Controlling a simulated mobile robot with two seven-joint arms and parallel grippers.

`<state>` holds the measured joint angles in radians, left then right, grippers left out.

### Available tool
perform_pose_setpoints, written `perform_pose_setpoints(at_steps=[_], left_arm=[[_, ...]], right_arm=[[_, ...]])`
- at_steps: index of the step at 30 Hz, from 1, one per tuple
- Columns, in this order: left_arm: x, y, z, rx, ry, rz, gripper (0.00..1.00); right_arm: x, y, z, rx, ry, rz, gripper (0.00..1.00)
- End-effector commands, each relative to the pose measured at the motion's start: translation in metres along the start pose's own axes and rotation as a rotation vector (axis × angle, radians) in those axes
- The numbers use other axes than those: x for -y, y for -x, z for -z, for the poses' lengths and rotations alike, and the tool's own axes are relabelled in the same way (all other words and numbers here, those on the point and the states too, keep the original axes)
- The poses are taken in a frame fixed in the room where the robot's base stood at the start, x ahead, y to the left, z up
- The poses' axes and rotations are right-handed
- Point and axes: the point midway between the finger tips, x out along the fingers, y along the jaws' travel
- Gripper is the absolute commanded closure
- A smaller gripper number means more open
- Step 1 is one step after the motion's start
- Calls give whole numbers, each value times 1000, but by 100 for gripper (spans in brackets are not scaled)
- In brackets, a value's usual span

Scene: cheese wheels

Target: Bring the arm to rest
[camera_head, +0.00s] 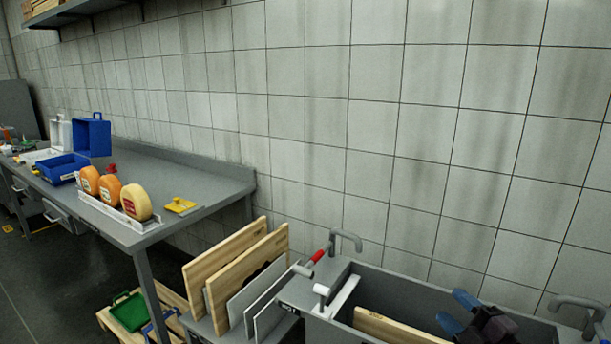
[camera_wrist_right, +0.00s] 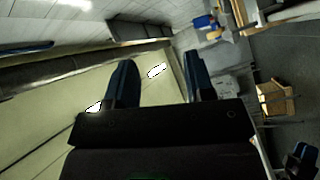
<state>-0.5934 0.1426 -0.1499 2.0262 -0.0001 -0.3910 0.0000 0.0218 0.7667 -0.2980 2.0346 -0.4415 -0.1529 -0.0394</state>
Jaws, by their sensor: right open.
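My right gripper (camera_head: 459,312) shows at the lower right of the head view, over the grey sink unit, with dark blue fingers. In the right wrist view its two fingers (camera_wrist_right: 160,84) stand well apart with nothing between them. It is open and empty, and it is far from the cheese wheels. Three cheese wheels, the left one (camera_head: 90,180), the middle one (camera_head: 109,188) and the pale right one (camera_head: 136,202), stand upright in a row in a light rack (camera_head: 104,212) on the grey table. My left gripper does not show in the head view.
A blue bin (camera_head: 61,168) and a yellow item (camera_head: 180,205) are on the table (camera_head: 205,187). Wooden boards (camera_head: 225,262) stand upright beside the sink unit (camera_head: 400,286). A red-handled tool (camera_head: 312,261) lies at its edge. A tiled wall closes the back.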

Motion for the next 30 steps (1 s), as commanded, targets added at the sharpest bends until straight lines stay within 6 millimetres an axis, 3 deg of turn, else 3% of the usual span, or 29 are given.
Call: perform_pose_setpoints(at_steps=[1, 6, 12, 15, 18, 22, 30], left_arm=[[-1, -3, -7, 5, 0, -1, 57], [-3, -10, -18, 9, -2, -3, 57], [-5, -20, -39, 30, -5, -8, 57], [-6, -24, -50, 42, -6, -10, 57], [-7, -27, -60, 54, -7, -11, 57], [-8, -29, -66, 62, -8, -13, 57], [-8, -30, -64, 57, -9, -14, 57]], right_arm=[[31, 11, -12, 77, -136, 15, 51], [118, 56, -36, 320, -544, 68, 51], [218, 123, -41, 555, -920, 102, 51], [258, 159, -37, 650, -1040, 93, 51], [288, 191, -33, 736, -1105, 86, 51], [310, 217, -27, 800, -1143, 92, 51], [316, 228, -26, 821, -1143, 101, 51]])
